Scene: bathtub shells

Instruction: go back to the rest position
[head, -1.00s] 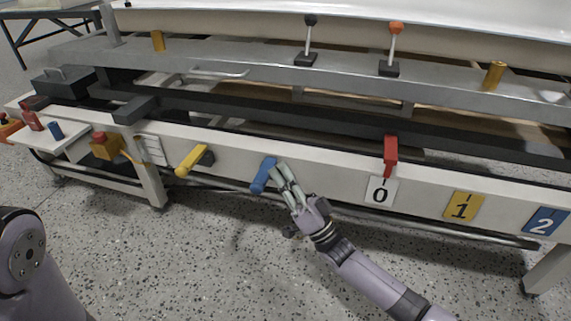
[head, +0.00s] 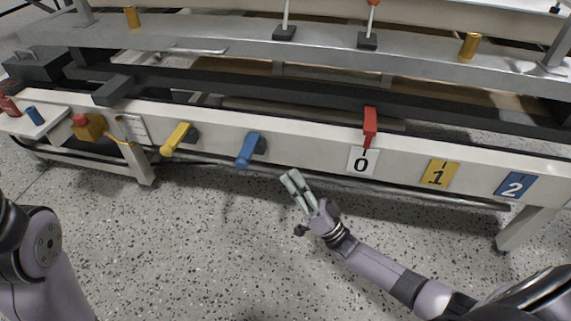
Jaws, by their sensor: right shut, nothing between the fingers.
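My right gripper (head: 294,184) is shut and empty. In the head view it hangs over the floor in front of the bench, below and to the right of the blue handle (head: 248,151), apart from it. My left arm (head: 45,250) shows only in part at the left edge; its gripper is out of the picture. The yellow handle (head: 177,138) sits left of the blue one on the white front rail (head: 310,150). A red lever (head: 370,124) points down at the plate marked 0 (head: 362,161).
Plates marked 1 (head: 438,174) and 2 (head: 515,185) are on the rail at right. A side shelf (head: 45,124) with a blue cylinder and a yellow box with a red button (head: 86,126) stand at left. The speckled floor (head: 190,240) in front is clear.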

